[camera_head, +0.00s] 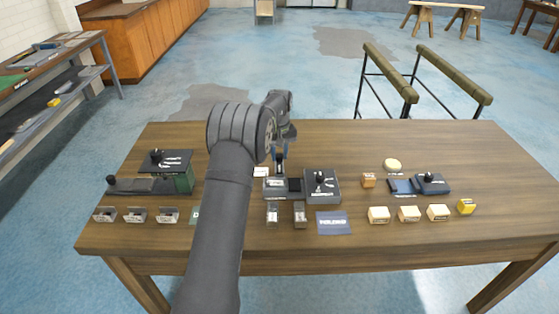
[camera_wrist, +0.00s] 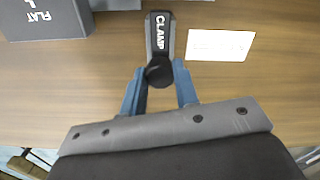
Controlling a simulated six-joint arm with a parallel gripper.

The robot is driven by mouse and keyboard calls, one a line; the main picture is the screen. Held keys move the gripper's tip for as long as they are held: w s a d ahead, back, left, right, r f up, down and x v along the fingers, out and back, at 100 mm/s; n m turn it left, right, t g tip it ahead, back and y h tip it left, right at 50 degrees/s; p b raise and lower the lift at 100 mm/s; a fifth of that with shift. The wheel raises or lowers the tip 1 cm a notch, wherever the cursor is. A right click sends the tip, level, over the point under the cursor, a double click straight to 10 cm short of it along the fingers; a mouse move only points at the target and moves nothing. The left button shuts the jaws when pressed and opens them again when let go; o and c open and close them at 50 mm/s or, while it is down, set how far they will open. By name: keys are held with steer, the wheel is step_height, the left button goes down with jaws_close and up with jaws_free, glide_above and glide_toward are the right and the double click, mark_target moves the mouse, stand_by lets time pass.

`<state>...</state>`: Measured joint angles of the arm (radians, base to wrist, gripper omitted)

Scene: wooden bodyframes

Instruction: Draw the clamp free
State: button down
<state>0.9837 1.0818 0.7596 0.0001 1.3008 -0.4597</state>
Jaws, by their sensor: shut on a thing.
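The clamp (camera_wrist: 161,35) is a narrow dark grey bar with white lettering "CLAMP" and a round black knob (camera_wrist: 159,72) at its near end, in the wrist view. My gripper (camera_wrist: 159,80) has its two blue fingers closed on either side of the knob. In the head view my gripper (camera_head: 279,158) is over the back of a small fixture (camera_head: 275,188) with a pale plate, left of a dark box (camera_head: 322,187). My fingers and arm partly hide the clamp there.
A white card (camera_wrist: 222,45) lies beside the clamp. The box marked "FLAT" (camera_wrist: 45,20) stands on its other side. A green-and-dark fixture (camera_head: 176,172) is at left, a blue fixture (camera_head: 418,185) at right. Several small blocks line the table's front (camera_head: 360,255).

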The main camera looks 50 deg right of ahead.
steer(key=shift+w+d, duration=0.65)
steer(key=shift+d, duration=0.05)
steer(key=shift+r, duration=0.1)
steer(key=c, duration=1.1)
jaws_free()
step_height(320, 180, up, 17)
steer(key=shift+r, duration=0.15)
step_height(320, 180, down, 18)
steer(key=shift+r, duration=0.2)
